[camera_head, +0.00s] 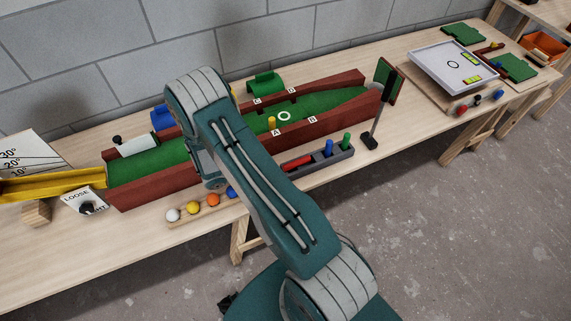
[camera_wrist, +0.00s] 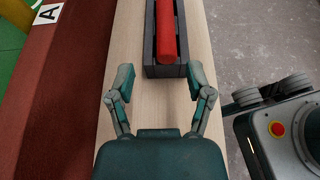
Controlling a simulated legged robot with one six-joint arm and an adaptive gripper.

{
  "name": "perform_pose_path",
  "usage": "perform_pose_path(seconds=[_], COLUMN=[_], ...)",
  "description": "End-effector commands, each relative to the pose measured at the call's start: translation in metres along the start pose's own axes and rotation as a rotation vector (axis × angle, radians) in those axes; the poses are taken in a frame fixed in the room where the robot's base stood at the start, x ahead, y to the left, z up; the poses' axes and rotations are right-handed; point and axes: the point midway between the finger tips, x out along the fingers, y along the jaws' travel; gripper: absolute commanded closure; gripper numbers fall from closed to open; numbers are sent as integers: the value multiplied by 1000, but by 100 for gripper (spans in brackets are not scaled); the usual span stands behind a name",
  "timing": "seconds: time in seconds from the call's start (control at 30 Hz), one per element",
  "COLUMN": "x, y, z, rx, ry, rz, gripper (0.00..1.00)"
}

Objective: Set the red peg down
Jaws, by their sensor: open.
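The red peg (camera_head: 298,163) lies on its side in the left end of a dark grey rack (camera_head: 322,164). In the wrist view the red peg (camera_wrist: 166,30) lies lengthwise between the walls of the rack (camera_wrist: 150,45), its far end out of frame. My gripper (camera_wrist: 161,85) is open and empty, its fingertips spread to either side just short of the rack's near end. It does not touch the peg. The head view hides the gripper behind my arm. A blue peg (camera_head: 328,148) and a green peg (camera_head: 346,141) stand upright in the rack.
A red-walled green lane (camera_head: 150,163) runs behind the rack, with a yellow peg (camera_head: 271,123) standing in it. Coloured balls (camera_head: 193,208) sit in a wooden holder at left. A dark stand (camera_head: 376,118) rises right of the rack. Bare table lies near the front edge.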

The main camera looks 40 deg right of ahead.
Motion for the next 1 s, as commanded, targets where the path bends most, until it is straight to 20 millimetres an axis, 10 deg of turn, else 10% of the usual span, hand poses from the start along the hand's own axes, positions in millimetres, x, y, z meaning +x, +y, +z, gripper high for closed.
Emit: perform_pose_path(seconds=[0.37,1.0], x=[-38,-144], y=[2,-46], z=[13,181], rx=[43,685], ry=[22,468], rz=[-14,-249], gripper=[33,33])
